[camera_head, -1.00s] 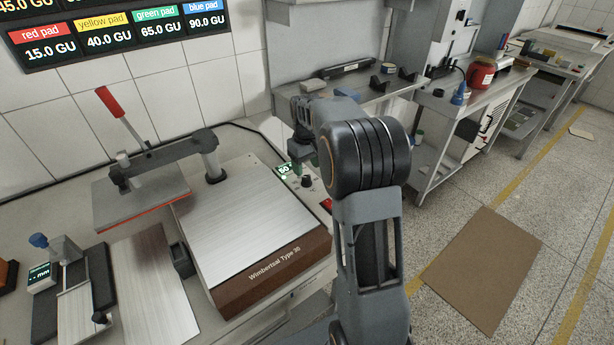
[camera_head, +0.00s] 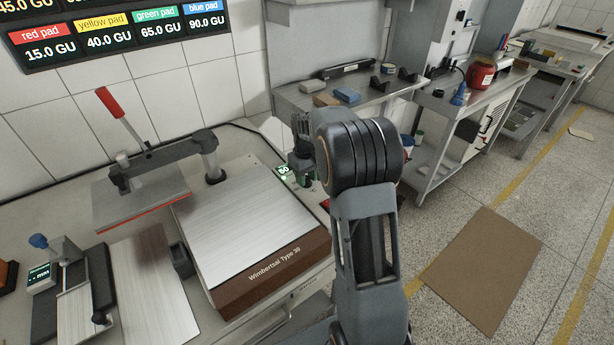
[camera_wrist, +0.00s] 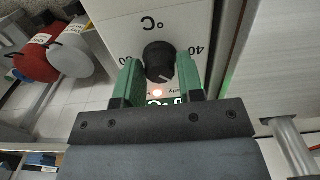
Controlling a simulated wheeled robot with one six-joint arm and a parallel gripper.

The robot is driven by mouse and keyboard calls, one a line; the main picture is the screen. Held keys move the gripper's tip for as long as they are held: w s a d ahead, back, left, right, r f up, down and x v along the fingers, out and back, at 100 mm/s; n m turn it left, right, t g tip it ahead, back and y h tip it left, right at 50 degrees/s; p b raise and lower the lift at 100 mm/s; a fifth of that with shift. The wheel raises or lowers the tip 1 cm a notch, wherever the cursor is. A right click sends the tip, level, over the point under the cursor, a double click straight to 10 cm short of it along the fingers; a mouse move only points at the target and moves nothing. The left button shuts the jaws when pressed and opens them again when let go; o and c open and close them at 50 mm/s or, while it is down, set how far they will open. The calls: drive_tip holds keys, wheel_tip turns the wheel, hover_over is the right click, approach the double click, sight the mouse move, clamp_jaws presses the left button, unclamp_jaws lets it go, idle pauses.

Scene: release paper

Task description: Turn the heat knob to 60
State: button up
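The heat knob (camera_wrist: 158,58) is round and black, with a pale pointer mark, on the press's white control panel. In the wrist view "°C" and "40" appear upside down around it; another number at left is partly covered. The green fingers of my gripper (camera_wrist: 158,78) stand on either side of the knob, open, with little gap; I cannot tell whether they touch it. In the head view my gripper (camera_head: 304,165) is over the panel and hides the knob. The small green display (camera_head: 284,170) shows blurred digits, 50 or 60.
The heat press (camera_head: 245,225), labelled "Wimbertsal Type 30", has a raised upper plate (camera_head: 140,195) with a red-handled lever (camera_head: 110,102) at left. Red (camera_wrist: 40,60) and grey round objects lie left in the wrist view. A shelf bench (camera_head: 300,100) stands behind my gripper.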

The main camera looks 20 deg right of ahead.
drive_tip(key=shift+d, duration=0.1)
drive_tip(key=c, duration=0.5)
drive_tip(key=shift+m, duration=0.3)
drive_tip(key=m, duration=0.3)
drive_tip(key=shift+m+p, duration=0.3)
drive_tip(key=shift+m, duration=2.2)
drive_tip(key=o, duration=0.9)
drive_tip(key=shift+o, duration=0.2)
